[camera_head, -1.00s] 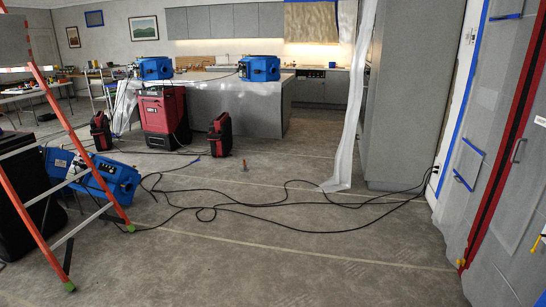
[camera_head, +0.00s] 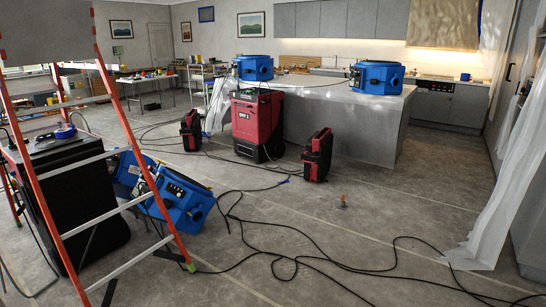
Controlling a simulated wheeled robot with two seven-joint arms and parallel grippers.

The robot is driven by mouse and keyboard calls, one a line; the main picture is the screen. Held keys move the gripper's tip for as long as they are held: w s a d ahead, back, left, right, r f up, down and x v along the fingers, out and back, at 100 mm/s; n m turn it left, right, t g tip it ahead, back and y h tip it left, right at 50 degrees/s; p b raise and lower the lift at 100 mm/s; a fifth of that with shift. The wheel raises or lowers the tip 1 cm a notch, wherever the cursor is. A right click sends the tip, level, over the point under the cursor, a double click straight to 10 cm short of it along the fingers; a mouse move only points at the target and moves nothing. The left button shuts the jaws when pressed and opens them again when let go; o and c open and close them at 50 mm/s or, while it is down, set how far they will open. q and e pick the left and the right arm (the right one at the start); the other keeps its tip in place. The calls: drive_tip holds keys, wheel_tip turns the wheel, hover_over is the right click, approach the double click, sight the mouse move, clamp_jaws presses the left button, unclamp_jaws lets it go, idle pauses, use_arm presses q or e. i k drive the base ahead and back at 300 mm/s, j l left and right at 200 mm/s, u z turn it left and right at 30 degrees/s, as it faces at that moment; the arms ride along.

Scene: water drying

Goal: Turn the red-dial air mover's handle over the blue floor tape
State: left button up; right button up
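Several blue air movers are in view. Two blue air movers stand on the grey counter, one at the left (camera_head: 253,68) and one at the right (camera_head: 377,77). Another blue air mover (camera_head: 187,203) sits tilted on the floor behind the ladder, with more blue casing (camera_head: 128,172) beside it, partly hidden by the ladder. I cannot make out a red dial on any of them. A small blue strip (camera_head: 283,182) lies on the floor near a dark cable; I cannot tell whether it is tape. Neither of my grippers is in view.
An orange stepladder (camera_head: 150,180) and a black box (camera_head: 75,205) block the left. A red dehumidifier (camera_head: 257,126) and two smaller red-black units (camera_head: 318,155) stand before the counter (camera_head: 345,120). Dark cables (camera_head: 300,262) cross the floor. Plastic sheeting (camera_head: 497,215) hangs right.

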sight(320, 146)
drive_tip(key=i+z, duration=0.1)
drive_tip(key=i, duration=0.8)
drive_tip(key=i+j, duration=0.15)
drive_tip(key=i, duration=0.7)
drive_tip(key=i+j+z, duration=0.15)
drive_tip(key=i, duration=0.75)
drive_tip(key=i+z, duration=0.1)
drive_tip(key=i, duration=2.3)
